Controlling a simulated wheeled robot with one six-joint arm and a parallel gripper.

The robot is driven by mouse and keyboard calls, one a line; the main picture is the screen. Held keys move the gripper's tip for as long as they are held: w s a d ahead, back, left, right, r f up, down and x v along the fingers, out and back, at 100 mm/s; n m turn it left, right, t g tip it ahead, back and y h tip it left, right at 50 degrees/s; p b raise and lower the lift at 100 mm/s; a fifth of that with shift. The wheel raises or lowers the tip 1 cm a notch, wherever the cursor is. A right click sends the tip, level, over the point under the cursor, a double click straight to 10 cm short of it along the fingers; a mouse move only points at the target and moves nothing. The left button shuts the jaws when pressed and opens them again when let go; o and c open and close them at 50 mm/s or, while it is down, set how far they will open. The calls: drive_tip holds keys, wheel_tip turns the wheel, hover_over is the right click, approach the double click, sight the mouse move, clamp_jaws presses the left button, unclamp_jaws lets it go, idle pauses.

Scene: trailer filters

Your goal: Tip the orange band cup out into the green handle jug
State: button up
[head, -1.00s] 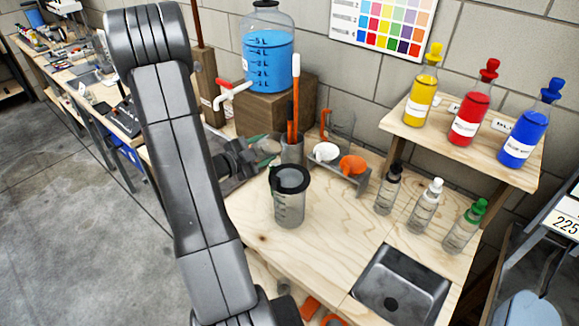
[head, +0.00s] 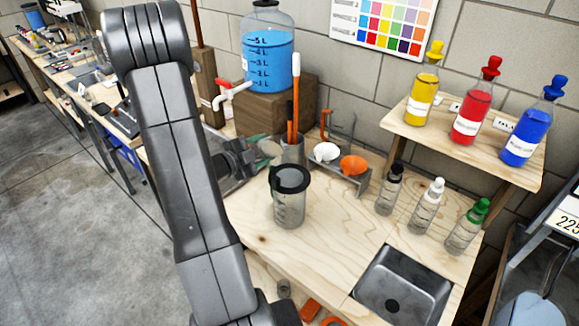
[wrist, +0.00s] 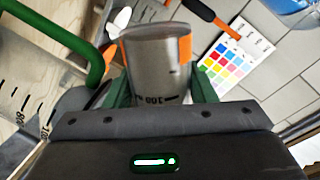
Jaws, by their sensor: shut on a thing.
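My gripper (wrist: 161,88) has its two green fingers shut on either side of the orange band cup (wrist: 158,75). The cup is grey and see-through, with an orange band near its far rim and an upside-down "100" mark. It looks tilted; I cannot see its contents or any stream. The green handle jug shows at the left of the wrist view by its thick curved green handle (wrist: 101,50). The cup is close beside the handle.
A clear jug with a black rim and handle (head: 289,198) stands on the bench. A rack with a white funnel (head: 326,152) and an orange funnel (head: 354,165) is behind it. Small bottles (head: 426,207) and a sink (head: 401,286) are at right. The bench middle is clear.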

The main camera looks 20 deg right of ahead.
sight(264, 139)
drive_tip(key=shift+w+r+m+t+y, duration=0.15)
drive_tip(key=shift+r+m+t+y, duration=0.15)
drive_tip(key=shift+r+m, duration=1.1)
idle(2.5)
drive_tip(key=shift+s+d+r+m+b, duration=0.25)
drive_tip(key=shift+s+r+m+b, duration=0.45)
drive_tip(key=shift+b, duration=0.75)
idle(1.2)
drive_tip(key=shift+w+r+m+t+b, duration=0.15)
drive_tip(key=shift+m+t+b, duration=0.15)
drive_tip(key=shift+m+b, duration=0.25)
idle(0.9)
